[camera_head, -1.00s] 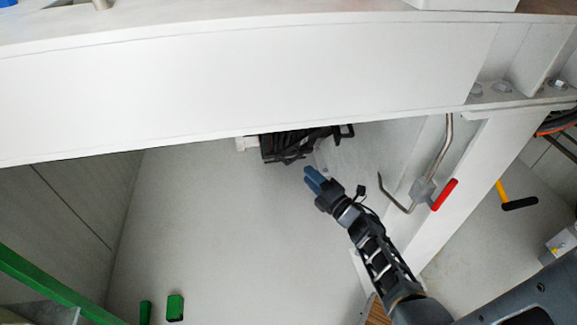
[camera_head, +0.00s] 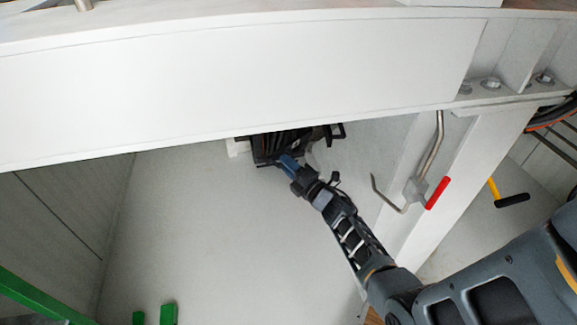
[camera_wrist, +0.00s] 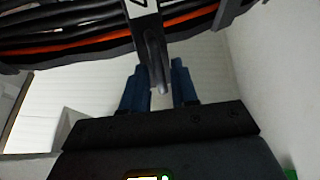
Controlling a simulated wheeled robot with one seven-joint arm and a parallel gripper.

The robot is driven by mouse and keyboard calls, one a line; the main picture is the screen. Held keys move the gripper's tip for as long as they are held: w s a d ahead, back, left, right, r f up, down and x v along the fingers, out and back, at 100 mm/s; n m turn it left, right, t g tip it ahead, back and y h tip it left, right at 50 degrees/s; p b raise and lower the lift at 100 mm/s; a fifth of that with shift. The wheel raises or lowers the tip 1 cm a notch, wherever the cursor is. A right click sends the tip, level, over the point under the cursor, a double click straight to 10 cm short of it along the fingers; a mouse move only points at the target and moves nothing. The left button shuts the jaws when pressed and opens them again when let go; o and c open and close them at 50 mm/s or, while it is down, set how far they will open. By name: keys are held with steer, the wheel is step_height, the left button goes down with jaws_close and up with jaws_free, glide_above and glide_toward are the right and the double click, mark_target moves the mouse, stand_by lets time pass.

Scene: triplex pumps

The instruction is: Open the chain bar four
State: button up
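The chain bar with a "4" mark (camera_wrist: 143,8) shows at the top of the wrist view, cut off by the frame edge. Its dark curved end piece (camera_wrist: 155,68) hangs down between my fingers. My gripper (camera_wrist: 158,82) has two blue fingers standing apart, one on each side of that end piece, with a gap visible. It does not look clamped. In the head view my gripper (camera_head: 288,162) is at the lower edge of the black cable bundle (camera_head: 283,145); the bar itself cannot be made out there.
Black and orange cables (camera_wrist: 80,35) run across behind the bar. A big white beam (camera_head: 230,85) hangs above the bundle. A bent metal lever with a red grip (camera_head: 437,193) is on the white post to the right.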

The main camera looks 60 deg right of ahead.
jaws_close()
steer(key=shift+s, duration=0.15)
stand_by(0.4)
steer(key=s+d+f+n+y+b, duration=0.1)
steer(key=s+d+n+y, duration=0.1)
steer(key=s+n+y, duration=0.4)
steer(key=shift+s+n+y+b, duration=0.35)
steer(key=shift+n+y, duration=0.05)
steer(key=shift+y, duration=0.9)
